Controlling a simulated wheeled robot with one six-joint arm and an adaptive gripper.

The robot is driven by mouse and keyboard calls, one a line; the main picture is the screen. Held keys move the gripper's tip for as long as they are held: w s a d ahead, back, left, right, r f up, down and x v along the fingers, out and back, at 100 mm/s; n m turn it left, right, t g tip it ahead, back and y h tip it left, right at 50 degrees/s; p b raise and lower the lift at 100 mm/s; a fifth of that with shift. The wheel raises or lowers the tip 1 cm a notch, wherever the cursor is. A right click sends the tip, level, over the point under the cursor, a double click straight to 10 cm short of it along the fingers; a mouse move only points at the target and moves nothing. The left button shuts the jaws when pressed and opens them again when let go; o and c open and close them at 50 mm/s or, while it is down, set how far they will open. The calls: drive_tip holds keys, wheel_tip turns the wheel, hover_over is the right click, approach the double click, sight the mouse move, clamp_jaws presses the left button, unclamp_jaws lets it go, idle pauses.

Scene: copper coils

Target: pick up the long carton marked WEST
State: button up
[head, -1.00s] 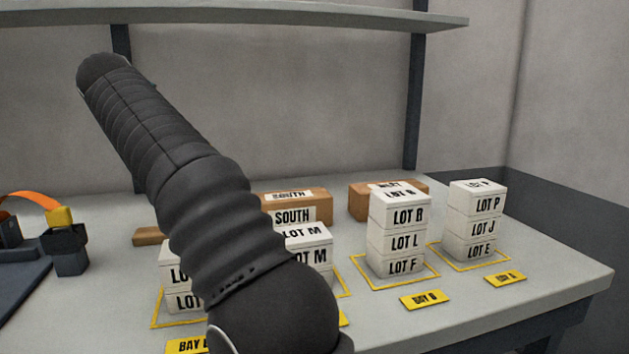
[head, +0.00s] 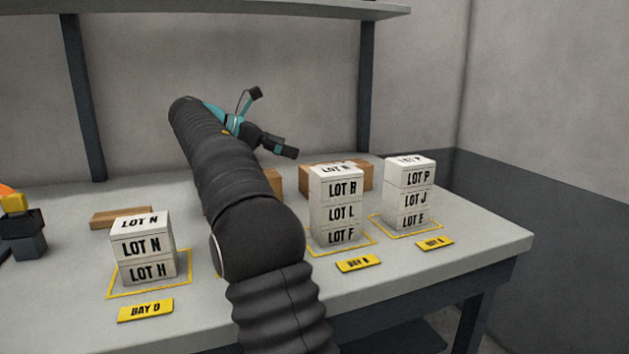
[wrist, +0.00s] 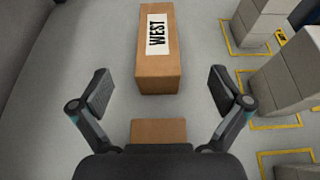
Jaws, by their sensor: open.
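The long brown carton marked WEST (wrist: 146,72) lies in the wrist view, ahead of my gripper (wrist: 161,90), with its near end close to the fingertips. The fingers are spread apart with nothing between them. In the head view a brown carton (head: 368,178) stands behind the LOT B stack, which hides much of it; its label is not readable there. My gripper (head: 290,152) is above and left of it in that view, at the end of my arm.
Another brown carton (wrist: 158,130) lies below the gap between my fingers, partly hidden by my gripper. White box stacks LOT B (head: 337,213), LOT P (head: 408,200) and LOT N (head: 142,250) stand along the front. A shelf (head: 210,14) hangs above the table.

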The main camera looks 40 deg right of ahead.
approach(334, 162)
drive_tip(key=s+d, duration=0.1)
drive_tip(key=s+d+f, duration=0.1)
drive_tip(key=s, duration=0.1)
drive_tip(key=shift+s+f, duration=0.1)
drive_tip(key=shift+w+x, duration=0.15)
drive_tip(key=shift+x, duration=1.35)
drive_tip(key=shift+w+x, duration=0.15)
drive_tip(key=shift+x, duration=1.35)
drive_tip(key=c, duration=1.4)
drive_tip(key=shift+c, duration=0.5)
drive_tip(key=shift+r, duration=0.25)
